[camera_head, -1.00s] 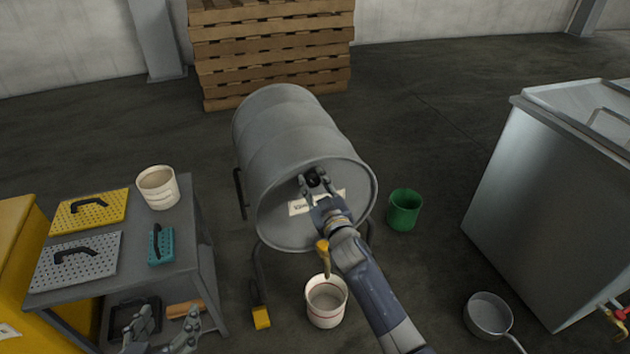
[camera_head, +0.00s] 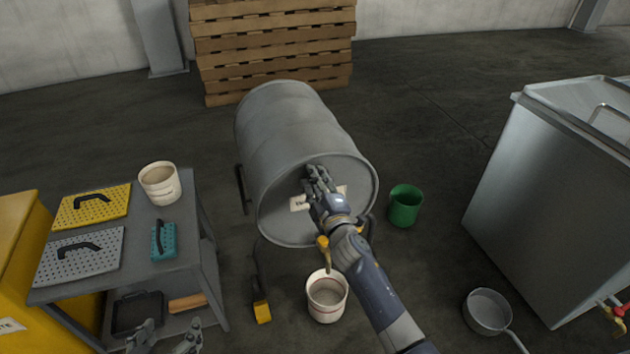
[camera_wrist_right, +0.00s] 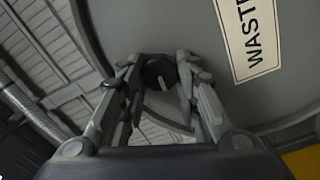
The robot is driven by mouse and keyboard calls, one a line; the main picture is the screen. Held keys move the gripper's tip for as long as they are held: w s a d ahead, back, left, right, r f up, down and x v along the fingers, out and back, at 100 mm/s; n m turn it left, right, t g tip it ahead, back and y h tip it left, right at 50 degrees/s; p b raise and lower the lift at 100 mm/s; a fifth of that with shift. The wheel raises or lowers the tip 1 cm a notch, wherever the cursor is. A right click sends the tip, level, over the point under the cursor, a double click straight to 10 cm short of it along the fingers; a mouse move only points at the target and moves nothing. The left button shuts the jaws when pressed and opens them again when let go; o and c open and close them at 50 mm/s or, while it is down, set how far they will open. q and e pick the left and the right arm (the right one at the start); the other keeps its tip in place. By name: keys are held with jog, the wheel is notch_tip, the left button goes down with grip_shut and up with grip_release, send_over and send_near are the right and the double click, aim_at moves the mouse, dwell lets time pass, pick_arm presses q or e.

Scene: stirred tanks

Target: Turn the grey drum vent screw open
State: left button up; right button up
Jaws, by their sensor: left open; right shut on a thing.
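The grey drum (camera_head: 295,130) lies on its side on a stand, its round end facing me. The vent screw (camera_wrist_right: 160,73) is a dark round knob on that end in the right wrist view; in the head view my gripper hides it. My right gripper (camera_head: 318,172) is at the upper part of the drum end. In the right wrist view its fingers (camera_wrist_right: 162,75) are shut on the vent screw, one on each side. My left gripper (camera_head: 165,338) is open and empty at the bottom left, in front of the small table.
A white bucket (camera_head: 327,312) stands under the drum's yellow-handled tap (camera_head: 323,242). A green bucket (camera_head: 404,208) is to the right. The grey table (camera_head: 185,235) stands left. A metal tank (camera_head: 545,190) and a saucepan (camera_head: 488,308) are at right.

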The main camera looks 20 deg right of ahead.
jog(key=shift+f+n, duration=0.1)
jog(key=shift+n, duration=0.4)
dwell(0.3)
jog(key=o, duration=1.1)
jog(key=s, duration=1.2)
jog(key=shift+d, duration=0.2)
